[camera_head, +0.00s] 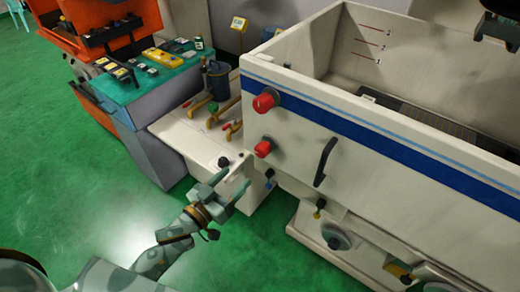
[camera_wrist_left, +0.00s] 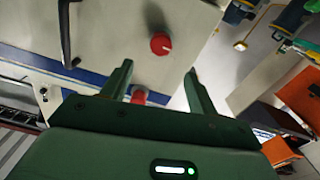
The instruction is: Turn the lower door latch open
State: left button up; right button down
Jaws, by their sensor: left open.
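The lower door latch (camera_head: 264,147) is a red round knob on the white front panel, below the blue stripe. In the left wrist view, which is upside down, the lower latch (camera_wrist_left: 160,43) shows a pale line on its face and lies just beyond the fingertips. The upper latch (camera_head: 265,100) is a like red knob on the stripe; in the wrist view the upper latch (camera_wrist_left: 138,95) is partly hidden by the gripper. My left gripper (camera_head: 234,181) is open and empty, below and left of the lower latch, apart from it. My right gripper is not in view.
A black door handle (camera_head: 325,162) is right of the latches. A white side shelf (camera_head: 190,145) with clamps and a dark cylinder (camera_head: 217,80) is at left. Beyond stands an orange cart (camera_head: 120,40). Green floor (camera_head: 90,190) is clear in front.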

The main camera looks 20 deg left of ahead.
aim_at(259, 154)
pick_arm(q)
jog(key=x, duration=1.2)
jog(key=shift+w+f, duration=0.15)
jog(key=shift+w, duration=0.2)
jog(key=c, duration=1)
